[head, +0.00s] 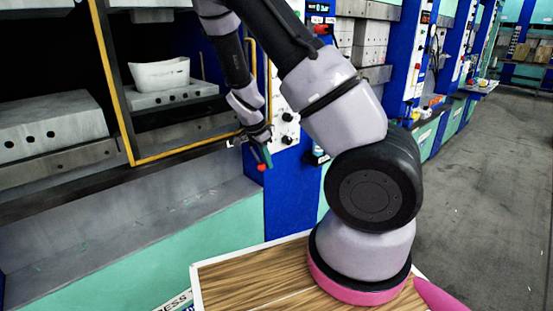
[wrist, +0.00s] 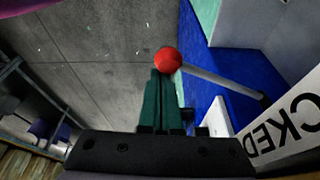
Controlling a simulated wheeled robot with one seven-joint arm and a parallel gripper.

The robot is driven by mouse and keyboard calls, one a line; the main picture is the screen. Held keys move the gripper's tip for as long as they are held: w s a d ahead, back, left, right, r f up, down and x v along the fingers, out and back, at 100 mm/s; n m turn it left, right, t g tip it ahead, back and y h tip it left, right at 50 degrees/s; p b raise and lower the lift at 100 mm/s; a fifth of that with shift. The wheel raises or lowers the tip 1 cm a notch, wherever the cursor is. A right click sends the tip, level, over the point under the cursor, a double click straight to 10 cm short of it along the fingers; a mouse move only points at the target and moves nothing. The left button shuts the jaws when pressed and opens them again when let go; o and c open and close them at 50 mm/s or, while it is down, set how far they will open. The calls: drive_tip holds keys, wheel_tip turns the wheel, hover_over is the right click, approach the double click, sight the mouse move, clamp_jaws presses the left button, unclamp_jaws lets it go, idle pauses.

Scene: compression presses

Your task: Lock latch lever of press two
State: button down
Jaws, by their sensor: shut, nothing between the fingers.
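The latch lever shows in the wrist view as a grey rod (wrist: 220,80) with a red ball knob (wrist: 167,60). The rod runs from the knob down to the right, towards a pivot on the blue press side. In the head view the red knob (head: 262,167) is just below my gripper (head: 266,155), in front of the blue panel. My gripper's green fingers (wrist: 160,74) are shut and empty, with their tips right at the knob. I cannot tell whether they touch it. A white sign ending in "CKED" (wrist: 285,125) is beside the lever, partly cut off.
A yellow-framed press opening (head: 122,100) is at left, with a white tub (head: 160,73) on a metal block inside. A white control panel (head: 287,122) with black knobs is just right of my gripper. Open grey floor (head: 480,180) lies at the right.

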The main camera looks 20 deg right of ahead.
drive_tip(key=shift+a, duration=1.3)
drive_tip(key=shift+d, duration=0.1)
